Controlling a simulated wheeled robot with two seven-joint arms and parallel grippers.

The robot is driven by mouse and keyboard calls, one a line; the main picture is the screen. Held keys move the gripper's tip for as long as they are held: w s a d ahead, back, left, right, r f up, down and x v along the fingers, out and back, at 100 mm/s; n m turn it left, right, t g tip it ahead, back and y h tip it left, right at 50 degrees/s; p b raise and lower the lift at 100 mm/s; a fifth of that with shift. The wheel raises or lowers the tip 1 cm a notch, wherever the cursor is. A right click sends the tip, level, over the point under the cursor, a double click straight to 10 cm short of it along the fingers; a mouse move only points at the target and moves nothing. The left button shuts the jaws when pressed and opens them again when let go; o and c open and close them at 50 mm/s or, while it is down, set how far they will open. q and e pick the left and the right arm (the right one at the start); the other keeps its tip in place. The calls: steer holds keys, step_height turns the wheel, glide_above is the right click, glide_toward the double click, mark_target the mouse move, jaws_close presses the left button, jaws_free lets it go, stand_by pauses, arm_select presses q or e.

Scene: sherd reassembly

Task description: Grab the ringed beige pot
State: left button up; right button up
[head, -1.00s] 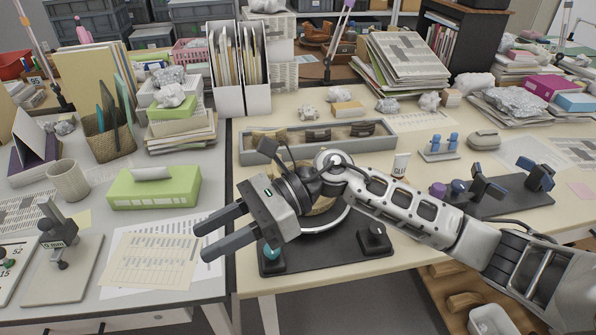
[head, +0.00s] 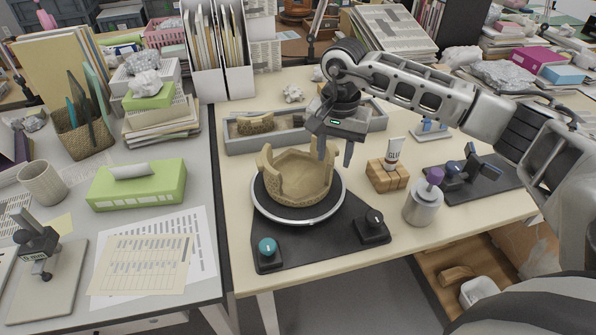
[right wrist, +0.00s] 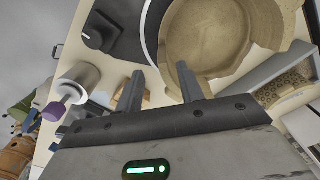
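The beige pot (head: 298,181) stands upright on a round turntable (head: 268,208) with a light rim. Its wall is uneven and broken at the top, and its inside looks empty. I cannot make out clear rings on it. In the right wrist view the pot (right wrist: 225,35) fills the upper middle. My right gripper (head: 335,152) points down at the pot's right rear rim, with its fingers apart. In the right wrist view the gripper (right wrist: 160,70) has one finger overlapping the pot's edge and the other outside it. I cannot tell if it touches. My left gripper is out of view.
A grey tray (head: 235,143) with a patterned sherd (head: 255,123) lies behind the pot. Right of it are a wooden block (head: 386,178) holding a glue tube (head: 394,152), and a metal canister (head: 422,208) with a purple top.

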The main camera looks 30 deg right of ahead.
mark_target(329, 176)
steer(key=shift+w+a+f+p, duration=0.15)
steer(key=shift+f+p, duration=0.15)
steer(key=shift+f, duration=1.45)
steer(key=shift+w+a+f+p, duration=0.1)
steer(key=shift+f+p, duration=0.15)
steer(key=shift+f, duration=1.45)
jaws_close()
steer(key=shift+s+f, duration=0.1)
steer(key=shift+s, duration=0.05)
